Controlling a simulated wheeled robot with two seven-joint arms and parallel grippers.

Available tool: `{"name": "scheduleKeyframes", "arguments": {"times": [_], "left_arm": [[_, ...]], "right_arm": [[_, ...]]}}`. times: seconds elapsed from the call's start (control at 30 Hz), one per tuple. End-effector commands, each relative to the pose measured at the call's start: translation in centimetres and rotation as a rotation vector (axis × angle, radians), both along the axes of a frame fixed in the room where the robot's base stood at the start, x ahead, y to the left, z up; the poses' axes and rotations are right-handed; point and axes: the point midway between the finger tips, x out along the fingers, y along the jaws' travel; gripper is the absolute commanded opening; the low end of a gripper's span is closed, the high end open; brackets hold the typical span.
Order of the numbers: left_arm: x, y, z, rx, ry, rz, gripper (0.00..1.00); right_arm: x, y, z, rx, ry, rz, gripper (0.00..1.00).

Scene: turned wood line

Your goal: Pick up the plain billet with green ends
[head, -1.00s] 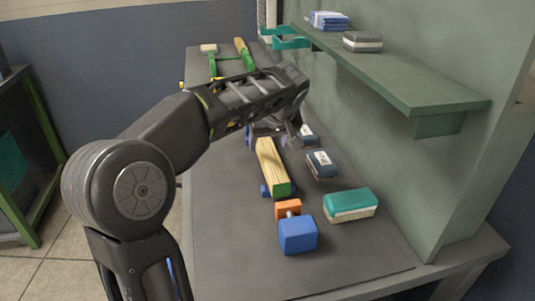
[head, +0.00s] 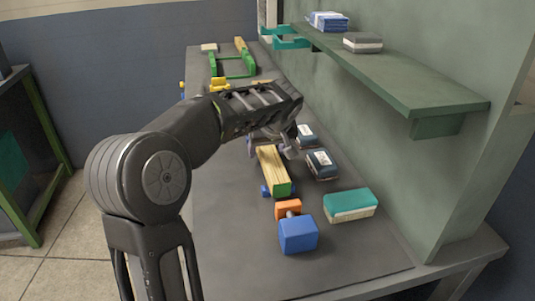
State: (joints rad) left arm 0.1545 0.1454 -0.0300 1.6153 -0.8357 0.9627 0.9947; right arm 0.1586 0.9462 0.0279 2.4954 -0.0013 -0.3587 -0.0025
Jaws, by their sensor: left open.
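The plain billet (head: 272,172) is a long pale wooden block with a green near end. It lies lengthwise on the grey bench, with blue supports (head: 265,190) showing at its sides. Its far end is hidden or nearly hidden by my left gripper (head: 286,150). That gripper is open and hangs over the far part of the billet, pointing down. Its fingers are dark and partly overlapped, and I cannot tell whether they touch the wood. My right gripper is not in view.
In front of the billet lie an orange block (head: 287,209) and a blue block (head: 298,235). To its right are dark-wrapped packs (head: 322,164) and a teal-topped block (head: 350,204). A green frame (head: 232,76) stands farther back. A green shelf (head: 410,82) overhangs the right side.

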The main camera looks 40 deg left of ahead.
Motion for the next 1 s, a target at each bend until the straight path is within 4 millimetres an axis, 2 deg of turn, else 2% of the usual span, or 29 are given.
{"name": "scheduleKeyframes", "arguments": {"times": [0.3,1.0], "left_arm": [[-0.01,-0.01,0.03,0.0,0.0,0.0,0.66],[0.0,-0.02,0.03,0.0,0.0,0.0,0.08]], "right_arm": [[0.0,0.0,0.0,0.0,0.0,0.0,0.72],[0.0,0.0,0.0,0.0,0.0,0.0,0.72]]}}
